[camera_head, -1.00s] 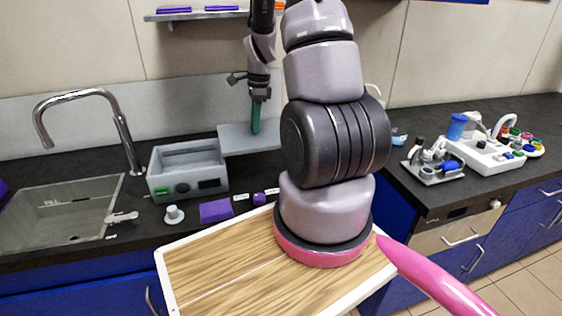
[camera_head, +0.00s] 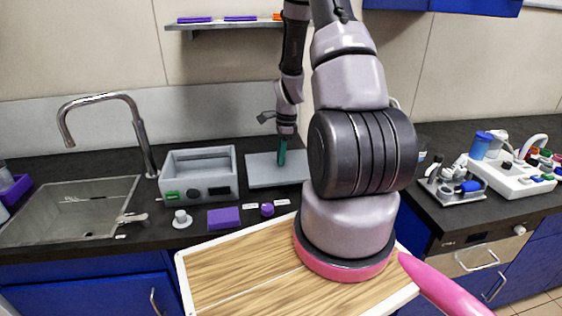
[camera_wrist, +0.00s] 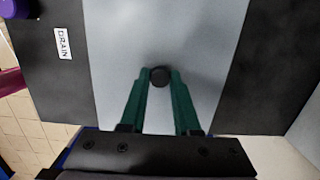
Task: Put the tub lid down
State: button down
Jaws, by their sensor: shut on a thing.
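The tub lid (camera_head: 262,176) is a flat grey plate, level, to the right of the tub, on or just above the dark counter; I cannot tell whether it touches. It also fills the middle of the wrist view (camera_wrist: 195,40), with a black knob (camera_wrist: 160,76) on top. My gripper (camera_head: 283,160) points down with green fingers and is shut on this knob; the fingertips (camera_wrist: 160,80) sit on either side of it. The grey tub (camera_head: 199,188) is open at the top and its inside looks empty.
A sink (camera_head: 70,212) with a tall tap (camera_head: 140,140) is at the left. A purple block (camera_head: 223,217), a purple knob (camera_head: 267,209) and small labels lie in front of the lid. A shelf (camera_head: 235,26) hangs above. A device with coloured caps (camera_head: 515,175) is at the right.

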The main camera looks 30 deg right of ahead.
jog(key=shift+f, duration=0.95)
jog(key=shift+f, duration=0.1)
jog(key=c, duration=0.6)
grip_release()
jog(key=shift+c, duration=0.2)
